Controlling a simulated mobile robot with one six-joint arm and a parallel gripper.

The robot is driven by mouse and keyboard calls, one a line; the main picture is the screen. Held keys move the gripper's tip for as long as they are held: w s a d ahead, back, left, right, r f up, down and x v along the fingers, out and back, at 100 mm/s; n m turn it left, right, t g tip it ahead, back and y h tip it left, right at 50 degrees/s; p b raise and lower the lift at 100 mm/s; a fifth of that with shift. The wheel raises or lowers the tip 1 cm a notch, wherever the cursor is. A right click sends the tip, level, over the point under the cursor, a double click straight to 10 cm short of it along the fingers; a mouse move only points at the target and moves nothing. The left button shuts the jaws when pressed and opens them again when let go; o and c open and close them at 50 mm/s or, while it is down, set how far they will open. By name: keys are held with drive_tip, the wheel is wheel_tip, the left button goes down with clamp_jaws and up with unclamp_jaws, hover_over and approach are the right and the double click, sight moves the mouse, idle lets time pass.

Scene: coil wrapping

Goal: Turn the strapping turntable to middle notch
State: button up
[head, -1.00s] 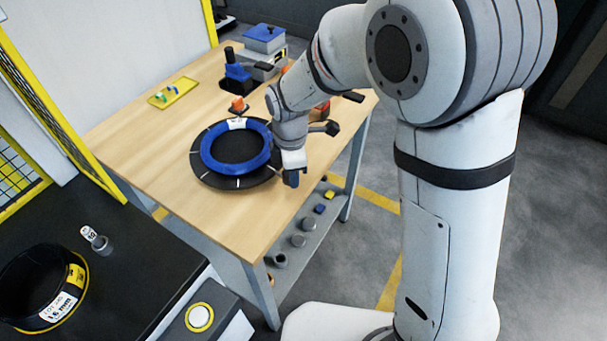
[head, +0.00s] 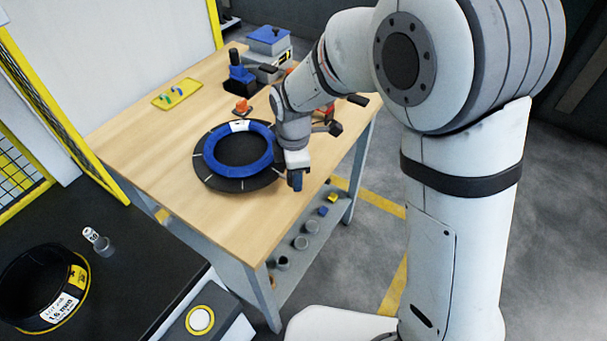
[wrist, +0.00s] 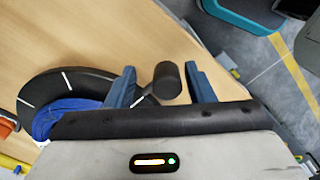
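The turntable (head: 225,185) is a black disc with white radial marks on the wooden table, and a blue coil (head: 240,173) with a white label lies on it. My gripper (head: 296,181) is down at the disc's right side, near the table's front edge. In the wrist view, the disc (wrist: 75,83) and part of the blue coil (wrist: 62,113) show at left. A dark knob (wrist: 168,82) on a thin arm beside the disc stands between the two blue fingers of my gripper (wrist: 163,77). Gaps show on both sides of it. The notches cannot be made out.
A blue-handled tool (head: 240,70), an orange block (head: 241,106) and a yellow tray (head: 177,94) are farther back on the table. A lower shelf (head: 283,285) holds several small parts. A dark bench with a black coil (head: 40,288) is at front left. The table's left part is clear.

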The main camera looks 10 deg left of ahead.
wheel_tip(320, 180, up, 8)
drive_tip(key=shift+d+f, duration=0.1)
idle(0.5)
